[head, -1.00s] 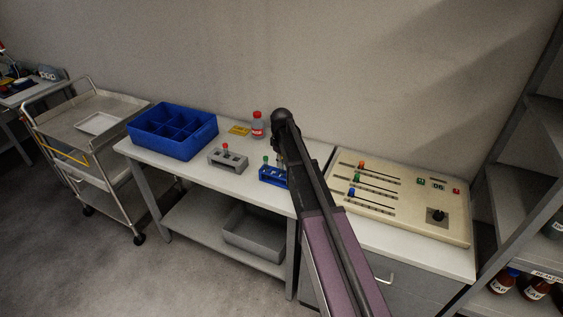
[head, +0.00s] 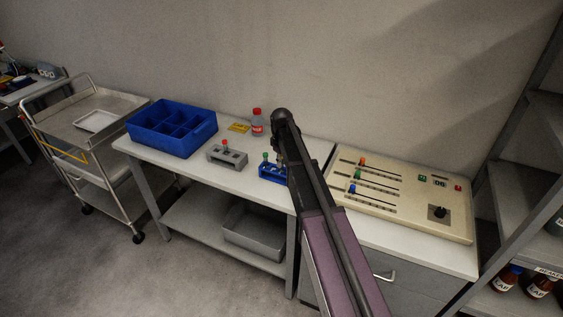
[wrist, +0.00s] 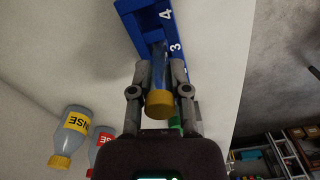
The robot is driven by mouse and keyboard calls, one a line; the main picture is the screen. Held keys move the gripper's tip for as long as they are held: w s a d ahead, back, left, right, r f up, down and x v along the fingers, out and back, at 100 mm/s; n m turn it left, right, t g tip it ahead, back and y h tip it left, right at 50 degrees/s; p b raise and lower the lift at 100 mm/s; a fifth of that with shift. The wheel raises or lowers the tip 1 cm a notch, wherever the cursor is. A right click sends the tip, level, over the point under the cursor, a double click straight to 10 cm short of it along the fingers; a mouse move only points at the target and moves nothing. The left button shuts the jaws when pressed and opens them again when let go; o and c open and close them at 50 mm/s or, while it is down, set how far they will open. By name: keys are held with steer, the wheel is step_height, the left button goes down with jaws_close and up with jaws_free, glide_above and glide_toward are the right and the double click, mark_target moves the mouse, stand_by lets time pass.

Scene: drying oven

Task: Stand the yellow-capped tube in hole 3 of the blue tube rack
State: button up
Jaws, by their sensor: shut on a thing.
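The yellow-capped tube (wrist: 159,104) is between the fingers of my gripper (wrist: 161,95) in the wrist view, with its clear body pointing towards the blue tube rack (wrist: 127,7). My gripper is shut on it just below the cap. The tube overlaps the rack close to the printed 3, and the 4 shows farther up. I cannot tell whether its lower end is inside a hole. In the head view the blue rack (head: 268,176) stands near the table's right end, partly behind my arm. A green-capped tube (head: 265,157) stands in it.
A grey rack (head: 227,158) with a red-capped tube stands left of the blue rack. A blue divided bin (head: 171,141), a red-labelled bottle (head: 257,127) and a yellow label (head: 238,127) are farther back. A control panel (head: 402,207) stands to the right.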

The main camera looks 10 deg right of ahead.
steer(key=shift+f+b, duration=0.8)
steer(key=shift+f, duration=0.1)
steer(key=o, duration=0.8)
steer(key=shift+r, duration=0.15)
step_height(320, 180, up, 12)
steer(key=p, duration=1.2)
steer(key=shift+f, duration=0.2)
stand_by(0.6)
steer(key=s+m, duration=0.2)
steer(key=s, duration=0.7)
steer(key=s+f+m+b, duration=0.1)
steer(key=s+m, duration=0.2)
steer(key=s, duration=0.7)
steer(key=s+m+b, duration=0.1)
steer(key=s+m, duration=0.1)
steer(key=s, duration=0.8)
steer(key=shift+s+a+f+m, duration=0.1)
steer(key=shift+a+f+m, duration=0.1)
steer(key=shift+f+m, duration=0.2)
